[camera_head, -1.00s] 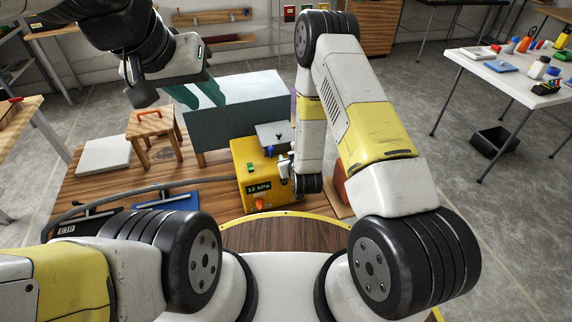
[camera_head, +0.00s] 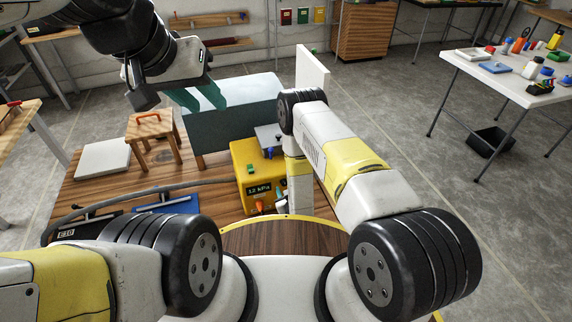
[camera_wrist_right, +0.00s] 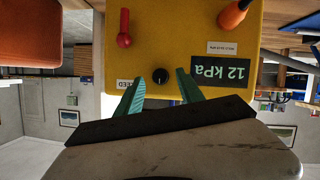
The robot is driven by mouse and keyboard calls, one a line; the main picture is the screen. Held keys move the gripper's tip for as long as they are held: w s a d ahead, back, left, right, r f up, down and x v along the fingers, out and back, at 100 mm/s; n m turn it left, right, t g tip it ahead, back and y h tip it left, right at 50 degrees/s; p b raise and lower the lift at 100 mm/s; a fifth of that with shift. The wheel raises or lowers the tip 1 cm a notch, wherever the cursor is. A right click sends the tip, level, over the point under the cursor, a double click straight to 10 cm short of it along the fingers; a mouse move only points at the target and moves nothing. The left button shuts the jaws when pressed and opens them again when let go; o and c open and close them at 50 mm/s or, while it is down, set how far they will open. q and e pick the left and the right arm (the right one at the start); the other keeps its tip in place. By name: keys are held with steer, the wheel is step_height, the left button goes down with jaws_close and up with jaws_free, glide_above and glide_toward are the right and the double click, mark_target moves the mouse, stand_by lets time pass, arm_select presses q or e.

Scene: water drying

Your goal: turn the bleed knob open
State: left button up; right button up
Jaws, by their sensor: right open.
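The yellow box (camera_head: 240,158) stands on the wooden platform, its display (camera_head: 258,190) reading 12 kPa. In the right wrist view the box front (camera_wrist_right: 190,35) appears upside down. The black bleed knob (camera_wrist_right: 160,76) sits beside a partly covered label (camera_wrist_right: 122,84) ending in "EED". My right gripper (camera_wrist_right: 157,88) is open, its teal fingers on either side of the knob in the picture; I see no contact. My left gripper (camera_head: 203,97) is open and empty, over the grey-green block.
A red lever (camera_wrist_right: 124,28) and an orange knob (camera_wrist_right: 232,14) are also on the box front. The grey-green block (camera_head: 235,120) stands behind the box. A wooden stool (camera_head: 152,128), a white slab (camera_head: 102,158) and a blue tray (camera_head: 180,204) lie to the left.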

steer(key=shift+w+a+f, duration=0.1)
steer(key=shift+w+f, duration=0.1)
steer(key=shift+w, duration=0.25)
jaws_close()
steer(key=shift+w+d+f+m+y, duration=0.1)
steer(key=shift+d+m+y, duration=0.1)
steer(key=shift+m+y, duration=1.5)
steer(key=shift+w+d+f+m+y, duration=0.2)
steer(key=shift+m+y, duration=0.7)
steer(key=shift+m, duration=1.6)
steer(key=shift+s+d+m+y, duration=0.1)
steer(key=shift+d+m+y, duration=0.15)
steer(key=shift+m+y, duration=1.45)
steer(key=shift+m, duration=0.6)
